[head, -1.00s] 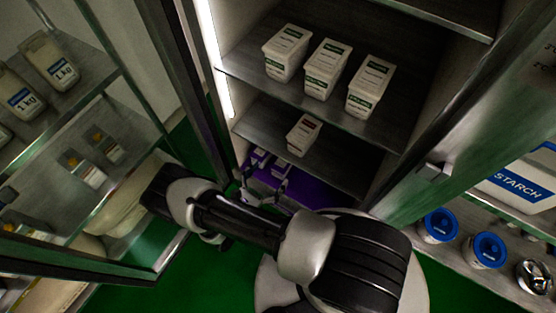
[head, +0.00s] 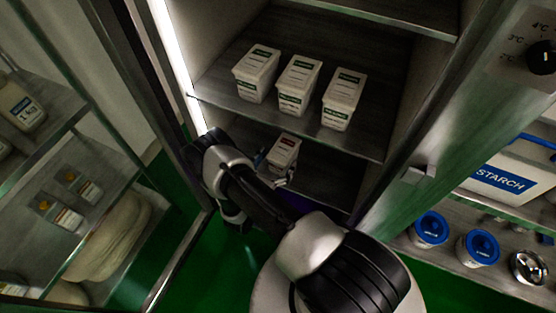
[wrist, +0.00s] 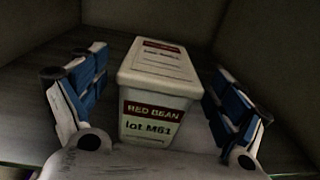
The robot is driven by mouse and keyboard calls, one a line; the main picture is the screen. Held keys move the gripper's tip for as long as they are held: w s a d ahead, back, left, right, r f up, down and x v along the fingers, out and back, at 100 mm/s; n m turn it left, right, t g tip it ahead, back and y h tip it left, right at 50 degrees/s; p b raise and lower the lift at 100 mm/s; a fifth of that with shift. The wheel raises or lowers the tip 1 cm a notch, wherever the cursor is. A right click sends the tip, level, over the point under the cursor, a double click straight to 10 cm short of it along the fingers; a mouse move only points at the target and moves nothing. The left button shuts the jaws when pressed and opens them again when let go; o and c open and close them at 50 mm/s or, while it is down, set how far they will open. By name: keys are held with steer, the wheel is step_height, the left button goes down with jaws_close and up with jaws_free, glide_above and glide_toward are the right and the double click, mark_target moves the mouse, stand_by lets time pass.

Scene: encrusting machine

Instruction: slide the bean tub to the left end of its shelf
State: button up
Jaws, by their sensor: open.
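The bean tub (head: 284,152) is a white lidded tub with a red label, alone on the lower shelf (head: 330,184) of the open cabinet. In the wrist view the tub (wrist: 158,95) stands upright and its label reads RED BEAN, lot M61. My gripper (wrist: 157,105) is open, with one blue-padded finger on each side of the tub. A gap shows on each side, so the fingers do not appear to grip it. In the head view my gripper (head: 273,172) is at the tub, partly hidden. My arm covers the left part of that shelf.
Three white tubs with green labels (head: 298,85) stand on the shelf above (head: 230,98). The cabinet's lit left wall (head: 172,50) is close to my arm. Bare shelf lies right of the bean tub. Glass-sided shelving (head: 60,150) stands left; a starch bin (head: 500,178) stands right.

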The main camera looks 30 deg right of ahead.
steer(key=shift+w+d, duration=0.15)
steer(key=shift+d, duration=0.05)
steer(key=shift+c, duration=0.4)
steer(key=c, duration=1.8)
